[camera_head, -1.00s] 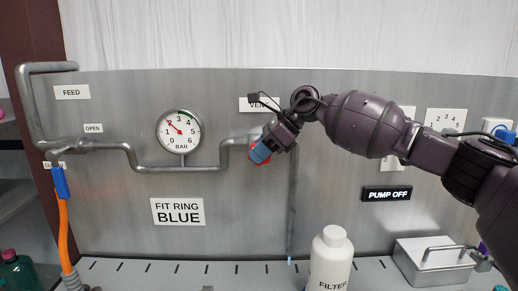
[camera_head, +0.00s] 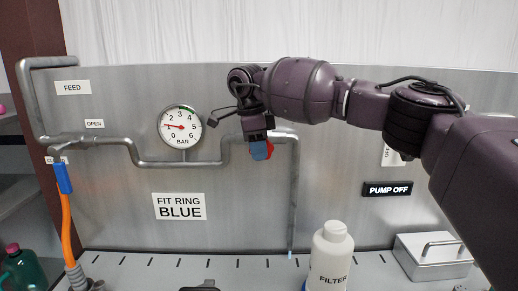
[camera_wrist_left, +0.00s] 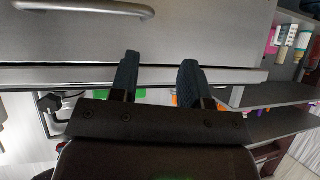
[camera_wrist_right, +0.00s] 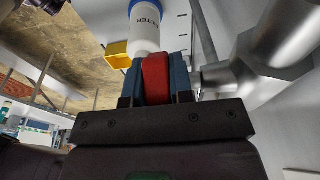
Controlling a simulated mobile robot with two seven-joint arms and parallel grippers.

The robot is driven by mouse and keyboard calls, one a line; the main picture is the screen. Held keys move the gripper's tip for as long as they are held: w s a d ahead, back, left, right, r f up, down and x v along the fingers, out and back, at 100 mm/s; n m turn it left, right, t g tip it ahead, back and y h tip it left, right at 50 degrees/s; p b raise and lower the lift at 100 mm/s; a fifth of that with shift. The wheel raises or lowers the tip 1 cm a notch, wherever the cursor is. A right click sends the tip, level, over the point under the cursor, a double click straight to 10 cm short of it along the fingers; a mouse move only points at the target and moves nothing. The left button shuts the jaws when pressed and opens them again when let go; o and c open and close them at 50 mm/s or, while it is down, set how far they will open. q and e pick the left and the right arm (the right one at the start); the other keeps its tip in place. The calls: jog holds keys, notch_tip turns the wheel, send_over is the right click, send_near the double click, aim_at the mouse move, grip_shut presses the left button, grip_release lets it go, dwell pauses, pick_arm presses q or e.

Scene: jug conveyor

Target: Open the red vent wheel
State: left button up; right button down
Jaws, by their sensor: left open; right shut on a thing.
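The red vent wheel (camera_head: 270,149) is on the grey pipe at the middle of the panel, mostly hidden by my right gripper (camera_head: 261,150). In the right wrist view the red wheel (camera_wrist_right: 157,78) is between the two blue fingers, which are shut on it. The pressure gauge (camera_head: 180,127) stands left of the wheel, its needle pointing left, near 1. My left gripper (camera_wrist_left: 157,78) is open and empty in the left wrist view, in front of a grey metal edge.
A white filter bottle (camera_head: 331,257) stands on the bench below the wheel. A lidded metal box (camera_head: 433,257) is at the right. A "PUMP OFF" sign (camera_head: 388,189) is on the panel.

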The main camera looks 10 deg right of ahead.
jog(key=h, duration=0.4)
jog(key=shift+f+g+h, duration=0.2)
jog(key=shift+g+h, duration=0.1)
jog(key=shift+g, duration=0.1)
dwell(0.4)
jog(key=c, duration=1.3)
grip_release()
jog(key=shift+v, duration=5.35)
jog(key=shift+f, duration=0.1)
